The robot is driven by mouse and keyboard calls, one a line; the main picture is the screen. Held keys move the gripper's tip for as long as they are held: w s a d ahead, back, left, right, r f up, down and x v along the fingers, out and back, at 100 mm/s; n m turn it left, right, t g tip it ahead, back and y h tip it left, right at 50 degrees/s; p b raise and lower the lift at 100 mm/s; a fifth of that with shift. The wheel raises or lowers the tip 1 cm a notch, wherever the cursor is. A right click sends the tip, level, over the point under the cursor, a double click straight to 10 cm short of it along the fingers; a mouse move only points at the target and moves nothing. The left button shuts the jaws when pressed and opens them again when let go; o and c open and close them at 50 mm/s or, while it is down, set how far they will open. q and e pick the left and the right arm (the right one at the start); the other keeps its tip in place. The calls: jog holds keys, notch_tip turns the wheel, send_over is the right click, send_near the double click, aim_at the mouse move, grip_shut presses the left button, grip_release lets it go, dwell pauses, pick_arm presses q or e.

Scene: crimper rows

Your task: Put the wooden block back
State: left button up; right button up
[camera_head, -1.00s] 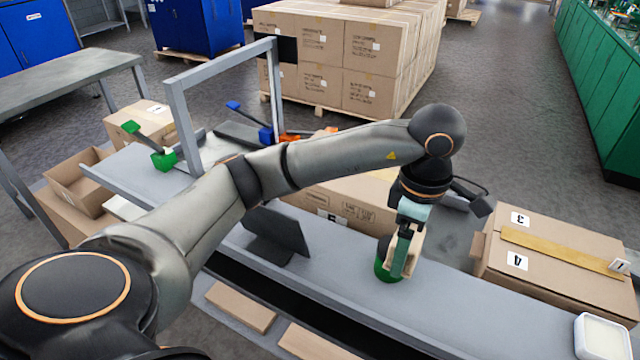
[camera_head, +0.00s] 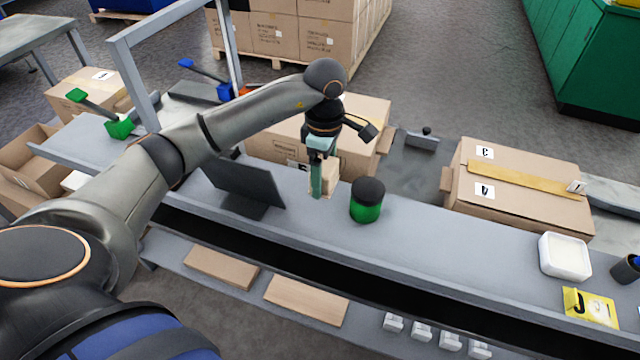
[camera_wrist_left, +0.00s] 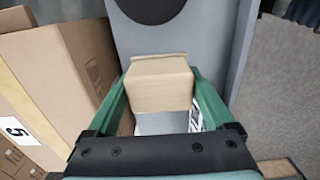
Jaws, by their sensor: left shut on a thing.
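My left gripper (camera_head: 317,188) is over the grey bench (camera_head: 420,235), between a dark tilted panel and a green jar. It is shut on the pale wooden block (camera_head: 331,176), which is partly hidden behind a finger in the head view. In the left wrist view the block (camera_wrist_left: 160,84) sits between the two green fingers. The block is low, near the bench top; I cannot tell whether it touches it. My right gripper is not in view.
The green jar with a black lid (camera_head: 367,203) stands close right of the gripper. The dark panel (camera_head: 243,184) stands to its left. A cardboard box (camera_head: 520,195) lies behind the bench at right. A white tub (camera_head: 565,257) stands further right. Boards (camera_head: 306,298) lie on the lower shelf.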

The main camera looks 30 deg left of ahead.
pick_arm(q)
jog(key=shift+w+a+f, duration=0.2)
jog(key=shift+a+f, duration=0.15)
jog(key=shift+f, duration=0.1)
jog(key=f, duration=0.4)
jog(key=shift+w+a, duration=0.1)
jog(key=shift+a, duration=0.2)
jog(key=shift+r, duration=0.1)
jog(key=shift+f, duration=0.2)
jog(key=o, duration=0.9)
jog(key=shift+r, duration=0.15)
